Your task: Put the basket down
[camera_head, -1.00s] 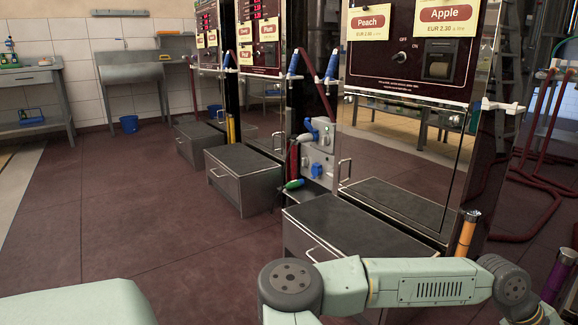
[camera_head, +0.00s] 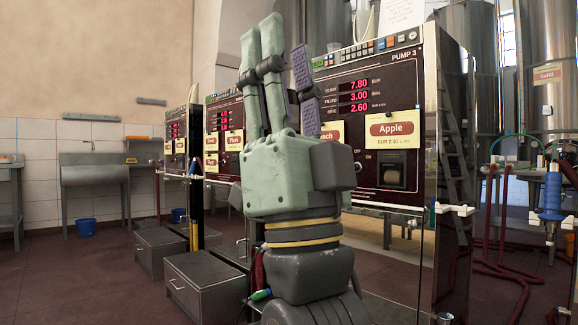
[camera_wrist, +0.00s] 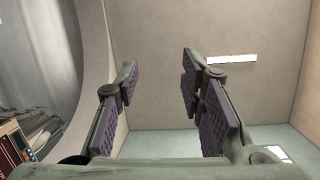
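No basket shows in the head view or the wrist view. My gripper (camera_head: 284,62) is raised in the middle of the head view, pointing up in front of the pump panels. In the wrist view my gripper (camera_wrist: 158,78) has its two purple-padded fingers apart, with nothing between them.
The Pump 3 panel (camera_head: 385,120) with Peach and Apple labels stands just behind my gripper. Grey step boxes (camera_head: 205,285) stand before the pumps. A blue bucket (camera_head: 86,228) is by the far wall. Red hoses (camera_head: 505,270) lie right. The left floor is clear.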

